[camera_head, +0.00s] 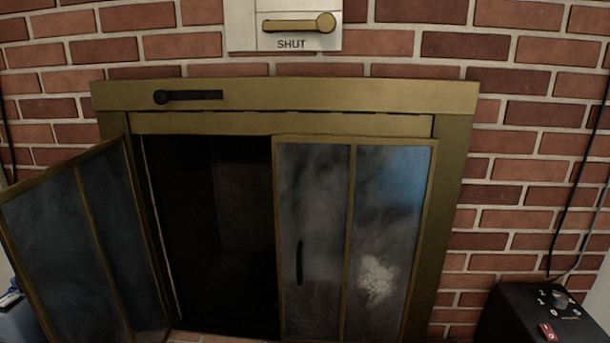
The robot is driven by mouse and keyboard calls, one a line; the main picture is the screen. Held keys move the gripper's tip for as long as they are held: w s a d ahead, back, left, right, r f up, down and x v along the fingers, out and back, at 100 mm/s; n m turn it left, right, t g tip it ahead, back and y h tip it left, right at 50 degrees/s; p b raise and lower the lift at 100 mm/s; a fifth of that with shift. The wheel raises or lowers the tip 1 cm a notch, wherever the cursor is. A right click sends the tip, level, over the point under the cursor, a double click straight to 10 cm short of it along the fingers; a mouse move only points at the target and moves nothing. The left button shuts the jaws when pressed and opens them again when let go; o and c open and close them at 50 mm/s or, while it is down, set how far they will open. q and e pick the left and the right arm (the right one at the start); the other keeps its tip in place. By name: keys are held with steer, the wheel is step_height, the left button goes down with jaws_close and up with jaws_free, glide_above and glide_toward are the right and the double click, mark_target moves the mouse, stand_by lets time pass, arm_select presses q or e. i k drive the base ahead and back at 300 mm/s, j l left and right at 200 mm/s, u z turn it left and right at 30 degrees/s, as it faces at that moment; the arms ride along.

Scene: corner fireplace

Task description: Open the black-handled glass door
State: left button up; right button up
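The fireplace has a brass frame (300,95) set in the brick wall. Its right glass door (318,190) is closed or nearly so; it has two smoky panes and a black vertical handle (299,263) near its left edge. The left glass door (55,230) stands swung out toward me on the left; no handle shows on the side I see. The dark firebox opening (215,230) is exposed between them. Neither of my grippers is in view.
A black lever (190,96) sits on the frame's top bar. Above is a plate with a brass lever marked SHUT (298,23). A black box with a knob and red switch (545,315) stands at lower right, cables rising from it. A blue object (20,318) is at lower left.

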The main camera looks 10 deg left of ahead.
mark_target(391, 184)
steer(key=k+j, duration=0.8)
